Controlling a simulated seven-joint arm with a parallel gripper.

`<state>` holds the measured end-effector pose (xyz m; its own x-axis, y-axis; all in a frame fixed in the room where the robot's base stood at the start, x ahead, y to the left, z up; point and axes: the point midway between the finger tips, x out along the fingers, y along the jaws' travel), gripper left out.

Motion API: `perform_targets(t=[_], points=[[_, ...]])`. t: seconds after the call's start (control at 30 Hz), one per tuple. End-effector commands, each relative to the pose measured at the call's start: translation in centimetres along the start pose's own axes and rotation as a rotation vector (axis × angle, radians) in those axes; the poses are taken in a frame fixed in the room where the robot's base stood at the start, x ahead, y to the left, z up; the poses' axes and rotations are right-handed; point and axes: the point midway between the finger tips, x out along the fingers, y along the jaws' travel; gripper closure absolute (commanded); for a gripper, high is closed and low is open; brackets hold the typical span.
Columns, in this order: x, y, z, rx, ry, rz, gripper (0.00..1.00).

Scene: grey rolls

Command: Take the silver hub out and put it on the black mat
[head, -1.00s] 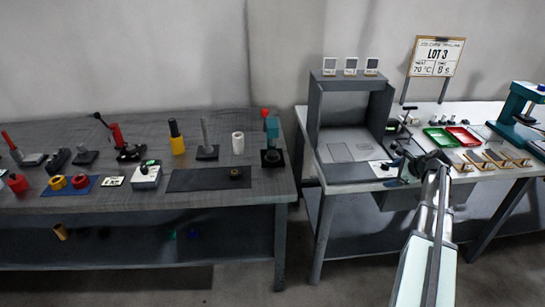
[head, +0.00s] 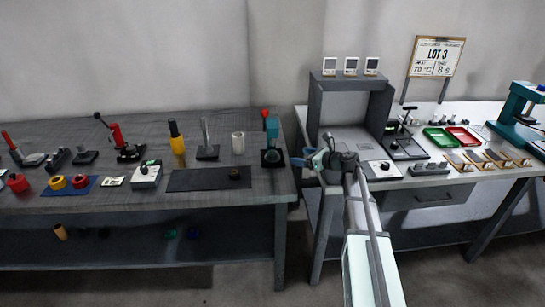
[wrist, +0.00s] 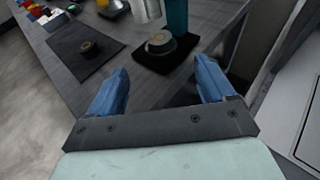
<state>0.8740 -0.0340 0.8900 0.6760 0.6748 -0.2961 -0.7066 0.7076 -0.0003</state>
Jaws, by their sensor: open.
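A pale grey round piece, seemingly the silver hub (wrist: 159,41), sits on the black base of a small teal press (wrist: 177,15) in the wrist view. In the head view the press (head: 272,130) stands at the right end of the left table. The black mat (head: 200,181) lies flat left of it and also shows in the wrist view (wrist: 68,45). My gripper (head: 318,154) is open and empty, right of the press. In the wrist view its blue fingers (wrist: 160,82) are spread, short of the pale piece and apart from it.
A dark round piece (head: 234,173) sits on the mat's right part. A white roll (head: 238,143) stands behind the mat. The right table carries a grey open-fronted cabinet (head: 350,100). A gap separates the tables.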

Motion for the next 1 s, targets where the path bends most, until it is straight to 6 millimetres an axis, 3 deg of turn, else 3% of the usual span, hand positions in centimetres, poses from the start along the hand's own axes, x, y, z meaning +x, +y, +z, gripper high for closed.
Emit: perform_targets(t=[0.17,0.53,1.0], points=[[1.4,0.0,0.0,0.003,-0.002,0.002,0.17],[7.4,-0.1,0.0,0.001,-0.001,0.003,0.17],[11.0,0.0,-0.5,0.000,0.000,0.002,0.17]])
